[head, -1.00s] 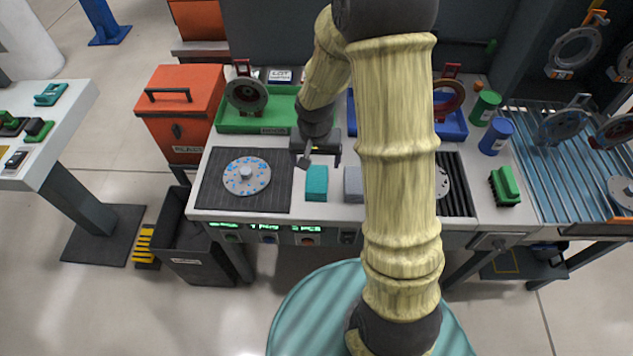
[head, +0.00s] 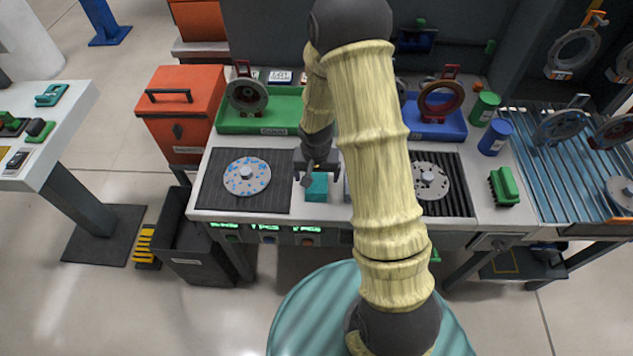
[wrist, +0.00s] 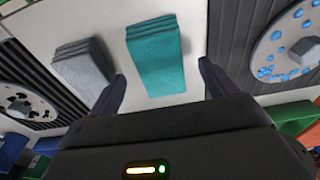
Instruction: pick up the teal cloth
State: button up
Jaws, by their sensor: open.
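The teal cloth (head: 316,188) is a folded stack on the white worktop between two dark ribbed mats. In the wrist view the teal cloth (wrist: 155,57) lies flat ahead of my gripper, between the lines of the two fingers. My gripper (head: 316,176) is above the cloth's far end in the head view and partly covers it. In the wrist view my gripper (wrist: 162,78) has its fingers spread wide, with nothing between them gripped. Whether the fingertips are at the cloth's height is hard to tell.
A folded grey cloth (wrist: 88,72) lies close beside the teal one. A blue-spotted disc (head: 247,176) rests on the left mat and a dark-spotted disc (head: 430,181) on the right mat. A green tray (head: 230,121) and a blue tray (head: 455,129) stand behind.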

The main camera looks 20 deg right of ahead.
aim_at(317, 180)
jog(key=f, duration=0.3)
jog(key=shift+w+f, duration=0.15)
jog(key=shift+w, duration=0.1)
jog(key=shift+c, duration=0.3)
jog(key=c, duration=1)
